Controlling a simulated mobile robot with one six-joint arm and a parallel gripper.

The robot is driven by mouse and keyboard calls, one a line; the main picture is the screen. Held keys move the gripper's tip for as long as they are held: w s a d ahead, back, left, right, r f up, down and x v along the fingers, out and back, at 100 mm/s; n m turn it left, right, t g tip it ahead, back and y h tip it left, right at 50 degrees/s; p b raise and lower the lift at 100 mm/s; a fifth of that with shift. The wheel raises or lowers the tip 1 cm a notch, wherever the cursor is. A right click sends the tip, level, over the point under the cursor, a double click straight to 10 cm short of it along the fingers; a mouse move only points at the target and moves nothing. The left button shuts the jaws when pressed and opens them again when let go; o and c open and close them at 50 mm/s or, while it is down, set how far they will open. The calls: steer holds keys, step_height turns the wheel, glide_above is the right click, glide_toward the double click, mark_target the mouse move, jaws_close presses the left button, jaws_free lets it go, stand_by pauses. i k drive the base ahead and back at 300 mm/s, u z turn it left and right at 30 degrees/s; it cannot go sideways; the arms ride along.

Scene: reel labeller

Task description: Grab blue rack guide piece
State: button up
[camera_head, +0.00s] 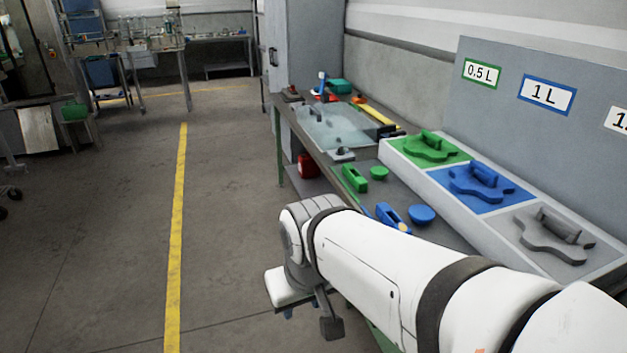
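A blue piece with a raised handle (478,181) lies on the blue panel (496,206) of the white rack, below the "1 L" label. Two more blue things are on the bench: a blue block with a slot (393,217) and a round blue piece (422,215). I cannot tell from the names which one is the guide piece. My white arm crosses the lower right. Its end (306,300) hangs over the floor, left of the bench and apart from all the blue pieces. The gripper fingers are mostly hidden or too small to tell whether they are open.
The rack (452,197) also holds a green piece (430,147) and a grey piece (549,236). A green block (354,178) and green disc (379,173) lie on the bench (400,185). A clear cover (340,128) stands farther back. The floor at left is open.

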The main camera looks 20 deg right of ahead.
mark_target(383, 210)
steer(key=z, duration=0.4)
steer(key=i, duration=1.15)
steer(key=z, duration=0.85)
steer(key=k, duration=0.9)
steer(key=z, duration=0.15)
steer(key=i, duration=0.9)
steer(key=u, duration=0.05)
